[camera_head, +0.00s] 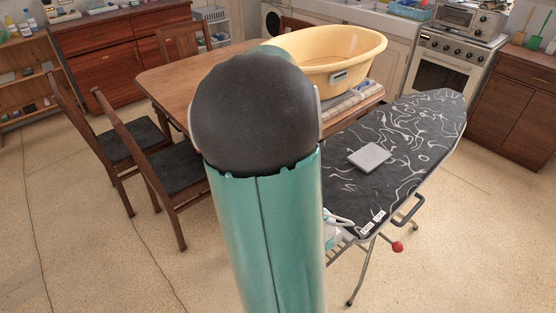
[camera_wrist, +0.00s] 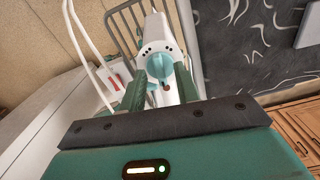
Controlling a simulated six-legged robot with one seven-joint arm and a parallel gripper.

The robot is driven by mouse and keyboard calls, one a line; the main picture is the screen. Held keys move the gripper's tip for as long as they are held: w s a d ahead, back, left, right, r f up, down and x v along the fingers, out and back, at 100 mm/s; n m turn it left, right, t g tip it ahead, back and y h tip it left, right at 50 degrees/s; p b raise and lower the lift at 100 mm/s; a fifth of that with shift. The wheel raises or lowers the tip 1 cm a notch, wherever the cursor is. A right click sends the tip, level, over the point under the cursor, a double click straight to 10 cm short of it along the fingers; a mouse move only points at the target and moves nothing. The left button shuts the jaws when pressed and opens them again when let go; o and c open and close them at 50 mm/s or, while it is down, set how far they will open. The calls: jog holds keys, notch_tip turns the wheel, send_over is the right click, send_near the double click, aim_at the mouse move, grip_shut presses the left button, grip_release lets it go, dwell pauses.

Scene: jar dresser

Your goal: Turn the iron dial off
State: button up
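The iron (camera_wrist: 155,35) is white, with a round teal dial (camera_wrist: 160,66) facing the wrist camera. It lies at the metal rack end of the ironing board (camera_wrist: 265,50). My gripper (camera_wrist: 161,78) is open, with its two dark green fingers apart. The dial shows between and just beyond the fingertips; I cannot tell whether they touch it. In the head view the iron (camera_head: 333,232) is mostly hidden behind my arm, and my gripper is hidden there. The dial's setting cannot be read.
The patterned black ironing board (camera_head: 410,140) carries a grey square plate (camera_head: 370,157). A white cord (camera_wrist: 85,45) loops left of the iron. A wooden table (camera_head: 165,85) with a yellow basin (camera_head: 330,50) stands behind, with chairs (camera_head: 170,165) at left. Floor at lower left is clear.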

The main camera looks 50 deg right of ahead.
notch_tip(320, 180, up, 13)
jog(key=shift+r, duration=0.15)
dwell(0.8)
